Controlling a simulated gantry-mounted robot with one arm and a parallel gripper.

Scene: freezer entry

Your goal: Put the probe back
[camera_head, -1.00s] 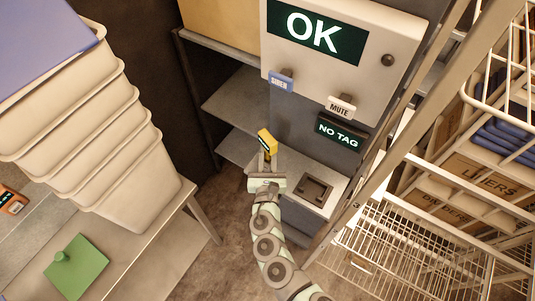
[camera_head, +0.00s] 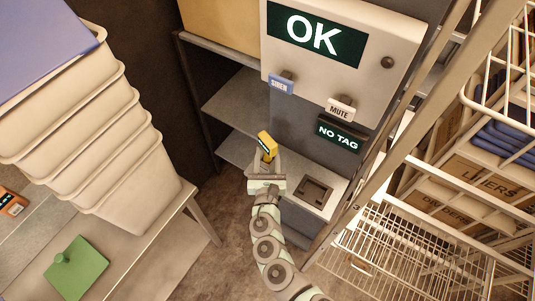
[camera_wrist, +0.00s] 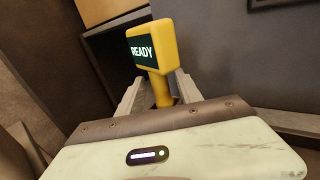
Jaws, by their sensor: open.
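The yellow probe (camera_head: 266,145) has a block-shaped head with a dark screen. In the wrist view its head (camera_wrist: 153,46) reads "READY", and its short yellow handle points down between my fingers. My gripper (camera_head: 265,160) is open, with one finger on each side of the handle. I cannot tell whether either finger touches it. The lower end of the handle is hidden behind my gripper body. In the head view the probe is in front of the grey shelf (camera_head: 236,148), left of a grey ledge with a dark square recess (camera_head: 314,190).
Above is a panel (camera_head: 375,35) reading "OK", with "SIREN" (camera_head: 280,84) and "MUTE" (camera_head: 340,108) tabs and a "NO TAG" display (camera_head: 339,133). Stacked white bins (camera_head: 120,165), a green plate (camera_head: 78,268) and an orange device (camera_head: 12,203) are left. Wire racks (camera_head: 420,250) stand right.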

